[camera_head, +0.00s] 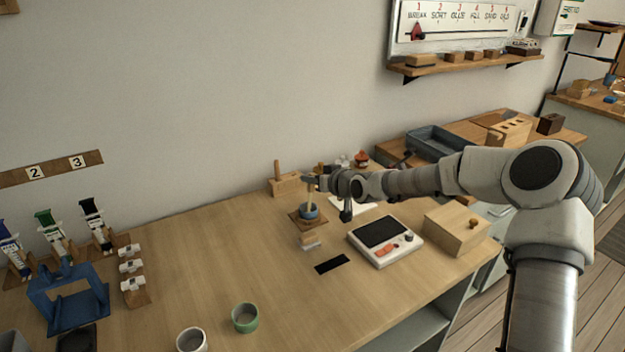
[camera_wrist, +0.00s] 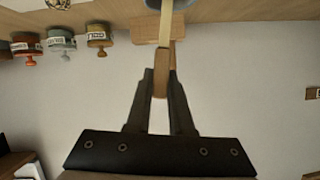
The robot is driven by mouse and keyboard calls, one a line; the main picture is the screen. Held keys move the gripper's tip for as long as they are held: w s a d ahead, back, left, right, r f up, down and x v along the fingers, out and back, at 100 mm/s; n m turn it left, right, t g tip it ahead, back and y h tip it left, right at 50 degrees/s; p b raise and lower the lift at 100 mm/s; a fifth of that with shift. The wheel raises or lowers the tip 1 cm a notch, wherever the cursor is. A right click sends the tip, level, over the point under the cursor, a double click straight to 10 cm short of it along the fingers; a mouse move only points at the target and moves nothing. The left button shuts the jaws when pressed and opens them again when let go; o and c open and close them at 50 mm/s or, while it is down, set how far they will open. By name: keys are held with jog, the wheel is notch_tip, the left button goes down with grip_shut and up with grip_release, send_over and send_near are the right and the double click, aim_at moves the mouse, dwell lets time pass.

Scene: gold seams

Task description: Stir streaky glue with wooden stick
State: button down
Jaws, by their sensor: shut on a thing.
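My gripper (camera_head: 312,184) is shut on a pale wooden stick (camera_head: 310,192), which points down into a small blue cup (camera_head: 309,212). The cup stands on a brown wooden tray (camera_head: 294,217) on the bench. In the wrist view, my gripper (camera_wrist: 161,82) has its dark fingers on both sides of the wooden stick (camera_wrist: 165,30). The stick runs up to the blue cup (camera_wrist: 180,4), which is mostly cut off at the top edge. The glue inside the cup and the stick's lower tip cannot be made out.
A white scale (camera_head: 385,258) with a dark pad stands to the right of the cup, with a wooden box (camera_head: 457,231) beyond it. A wooden block (camera_head: 285,187) stands behind the cup. A green cup (camera_head: 245,318) and a white cup (camera_head: 191,341) stand in front. The bench's left middle is clear.

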jog(key=shift+s+r, duration=0.1)
dwell(0.3)
jog(key=shift+w+d+r+p, duration=0.15)
jog(key=shift+w+r+p, duration=0.05)
jog(key=shift+r+p, duration=0.8)
jog(key=shift+w+d+r+p, duration=0.1)
jog(key=shift+w+r+p, duration=0.1)
jog(key=shift+r+p, duration=0.75)
jog(key=shift+r, duration=0.2)
jog(key=shift+r, duration=0.1)
jog(key=shift+r+p, duration=1.5)
jog(key=shift+r, duration=0.95)
